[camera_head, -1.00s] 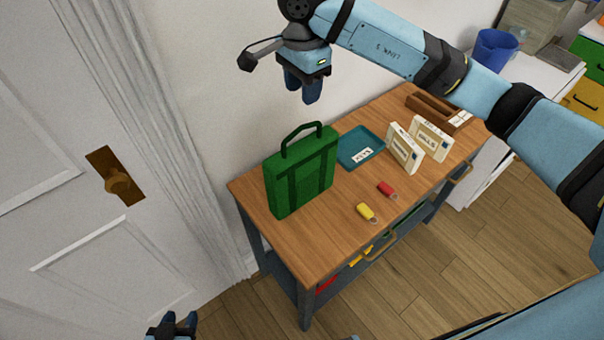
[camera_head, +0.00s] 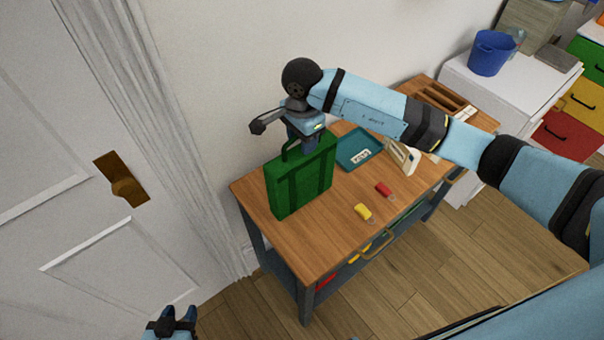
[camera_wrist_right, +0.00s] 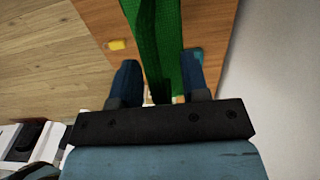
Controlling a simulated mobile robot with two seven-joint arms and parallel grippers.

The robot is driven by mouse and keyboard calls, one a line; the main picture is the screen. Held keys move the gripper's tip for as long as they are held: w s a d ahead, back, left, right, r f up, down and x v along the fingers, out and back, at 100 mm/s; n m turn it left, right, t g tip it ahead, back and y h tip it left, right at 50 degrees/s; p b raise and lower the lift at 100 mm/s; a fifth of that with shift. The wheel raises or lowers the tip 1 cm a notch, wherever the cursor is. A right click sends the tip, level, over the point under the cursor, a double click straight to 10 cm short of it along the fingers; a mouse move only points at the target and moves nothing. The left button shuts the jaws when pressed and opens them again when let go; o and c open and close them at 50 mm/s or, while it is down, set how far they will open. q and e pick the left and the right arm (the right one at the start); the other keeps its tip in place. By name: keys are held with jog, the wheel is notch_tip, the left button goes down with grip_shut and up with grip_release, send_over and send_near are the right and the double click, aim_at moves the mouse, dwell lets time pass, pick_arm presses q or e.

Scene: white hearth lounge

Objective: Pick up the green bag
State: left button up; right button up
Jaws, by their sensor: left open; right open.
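The green bag (camera_head: 302,180) stands upright on the left end of the wooden table, its handle (camera_head: 290,147) partly hidden behind my right gripper. My right gripper (camera_head: 309,147) is open and low over the top of the bag. In the right wrist view the green bag (camera_wrist_right: 160,40) shows between the two spread fingers of my right gripper (camera_wrist_right: 160,82); I cannot tell whether they touch it. My left gripper (camera_head: 180,316) is open and empty at the bottom left, away from the table.
A wooden organiser (camera_head: 440,97) is at the far end. A white door (camera_head: 75,200) stands left.

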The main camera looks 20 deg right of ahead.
grip_shut()
jog(key=shift+r, duration=0.1)
